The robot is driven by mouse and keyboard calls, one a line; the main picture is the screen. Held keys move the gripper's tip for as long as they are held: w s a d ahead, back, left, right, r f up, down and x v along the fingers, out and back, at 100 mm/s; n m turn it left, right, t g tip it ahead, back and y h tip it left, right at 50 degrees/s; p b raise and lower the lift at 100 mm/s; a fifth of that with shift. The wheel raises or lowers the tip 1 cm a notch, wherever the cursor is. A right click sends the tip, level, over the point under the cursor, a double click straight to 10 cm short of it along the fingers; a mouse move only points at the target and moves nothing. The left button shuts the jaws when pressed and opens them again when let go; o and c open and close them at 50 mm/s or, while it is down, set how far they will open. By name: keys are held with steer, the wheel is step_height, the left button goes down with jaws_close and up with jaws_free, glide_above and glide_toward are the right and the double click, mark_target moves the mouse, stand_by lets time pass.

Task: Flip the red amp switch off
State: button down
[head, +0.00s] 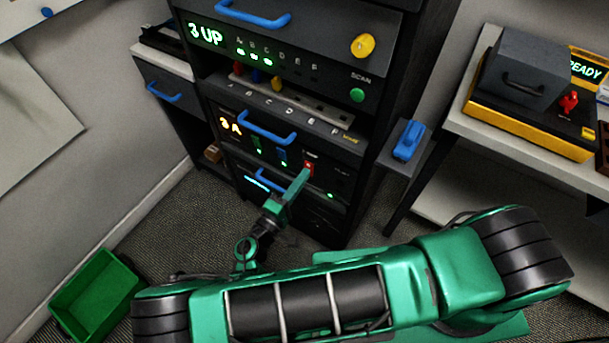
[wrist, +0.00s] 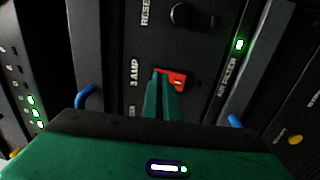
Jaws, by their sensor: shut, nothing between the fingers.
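In the wrist view the red switch (wrist: 172,78) lies beside printed "3 AMP" lettering, just beyond my fingertips. My green gripper (head: 303,175) reaches up to the switch from below. In the wrist view my gripper (wrist: 161,80) has its fingers together and overlaps the switch's lower left part. The fingers appear to touch or nearly touch it; the exact contact is hidden. Nothing is held between them.
Blue drawer handles (head: 266,127) jut from the rack near my gripper. A yellow knob (head: 363,45) and green scan button (head: 357,95) are higher up. A blue object (head: 408,140) stands on a side ledge. A green bin (head: 97,297) is on the floor at left.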

steer(key=r+v, duration=0.2)
steer(key=v, duration=1)
steer(key=shift+s+a+r, duration=0.15)
steer(key=shift+a+r, duration=0.05)
